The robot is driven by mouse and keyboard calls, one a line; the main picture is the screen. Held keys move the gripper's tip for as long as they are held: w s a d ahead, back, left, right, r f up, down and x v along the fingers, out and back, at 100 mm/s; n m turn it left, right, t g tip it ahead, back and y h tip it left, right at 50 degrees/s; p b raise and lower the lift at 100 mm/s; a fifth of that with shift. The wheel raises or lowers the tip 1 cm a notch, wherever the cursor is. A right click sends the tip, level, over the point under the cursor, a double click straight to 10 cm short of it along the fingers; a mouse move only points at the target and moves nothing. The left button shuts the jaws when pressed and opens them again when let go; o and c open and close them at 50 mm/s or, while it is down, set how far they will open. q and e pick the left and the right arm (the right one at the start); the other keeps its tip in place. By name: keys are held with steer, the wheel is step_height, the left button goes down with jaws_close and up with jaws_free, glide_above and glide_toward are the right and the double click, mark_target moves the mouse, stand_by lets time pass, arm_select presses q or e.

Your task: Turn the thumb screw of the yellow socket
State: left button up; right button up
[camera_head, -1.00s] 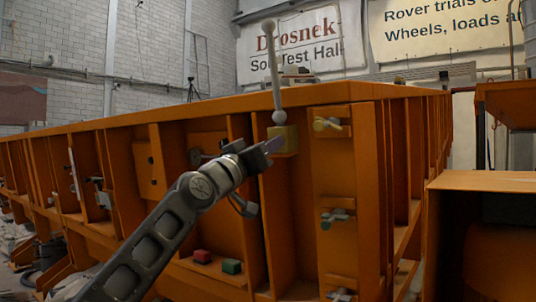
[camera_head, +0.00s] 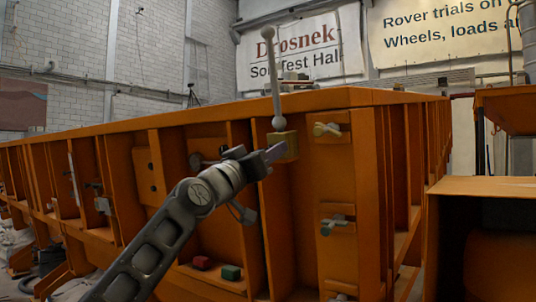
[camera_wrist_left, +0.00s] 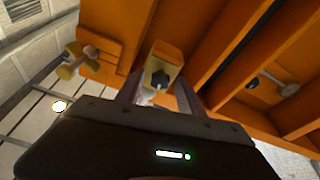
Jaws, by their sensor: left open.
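The yellow socket (camera_head: 288,146) is a block on the orange wall of the sandbed (camera_head: 340,200), near its top edge. A grey rod (camera_head: 274,80) with a ball at each end stands on it, leaning slightly left. In the left wrist view the yellow socket (camera_wrist_left: 164,57) shows a dark thumb screw (camera_wrist_left: 161,79) on its face. My left gripper (camera_head: 274,152) is open, its fingertips by the socket. In the wrist view the two fingers (camera_wrist_left: 158,92) flank the screw, one on each side; contact cannot be told. My right gripper is not seen.
A red block (camera_head: 202,263) and a green block (camera_head: 231,272) lie low on a ledge. Vertical orange ribs stand on both sides of the arm.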

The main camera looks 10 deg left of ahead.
arm_select(q)
steer(key=shift+s, duration=0.1)
steer(key=b+v, duration=0.5)
steer(key=v, duration=0.2)
steer(key=shift+s+f+b, duration=0.2)
steer(key=shift+s+b, duration=0.1)
steer(key=shift+a, duration=0.15)
